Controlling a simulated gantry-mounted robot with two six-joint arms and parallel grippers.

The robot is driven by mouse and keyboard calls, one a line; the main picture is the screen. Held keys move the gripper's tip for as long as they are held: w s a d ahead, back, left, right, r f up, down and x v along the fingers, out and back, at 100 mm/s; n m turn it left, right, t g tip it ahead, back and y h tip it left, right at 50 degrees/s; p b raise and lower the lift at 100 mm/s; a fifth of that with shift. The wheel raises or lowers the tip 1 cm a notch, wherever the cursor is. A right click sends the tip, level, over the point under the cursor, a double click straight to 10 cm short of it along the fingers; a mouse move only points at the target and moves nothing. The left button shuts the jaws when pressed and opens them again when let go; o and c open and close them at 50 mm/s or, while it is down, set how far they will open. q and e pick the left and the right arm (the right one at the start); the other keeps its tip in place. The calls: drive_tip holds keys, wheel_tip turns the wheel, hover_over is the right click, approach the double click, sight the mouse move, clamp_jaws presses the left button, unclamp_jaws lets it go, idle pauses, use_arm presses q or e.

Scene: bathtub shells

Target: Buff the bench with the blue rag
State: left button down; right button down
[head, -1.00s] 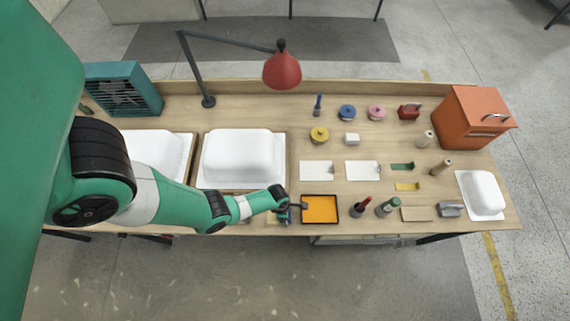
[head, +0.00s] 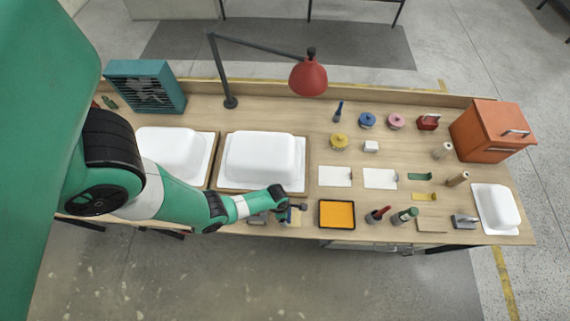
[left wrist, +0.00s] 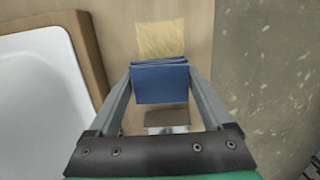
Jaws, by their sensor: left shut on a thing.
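In the head view the rag is mostly hidden by the gripper. The bench has a pale wood top and is crowded along its front. I cannot tell whether the rag touches the top. My right gripper is not in view.
A yellow sheet (left wrist: 162,40) and a grey block (left wrist: 168,122) lie beside the rag. White tub shells (head: 262,155) stand left. Bare wood shows behind the shells.

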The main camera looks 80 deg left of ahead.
use_arm(q)
wheel_tip(320, 180, up, 2)
drive_tip(key=shift+s+r+p, duration=0.1)
drive_tip(key=shift+s+p, duration=0.05)
drive_tip(key=shift+p, duration=0.55)
wheel_tip(320, 180, up, 4)
drive_tip(key=p, duration=0.3)
drive_tip(key=shift+f+p, duration=0.25)
drive_tip(key=shift+p, duration=0.05)
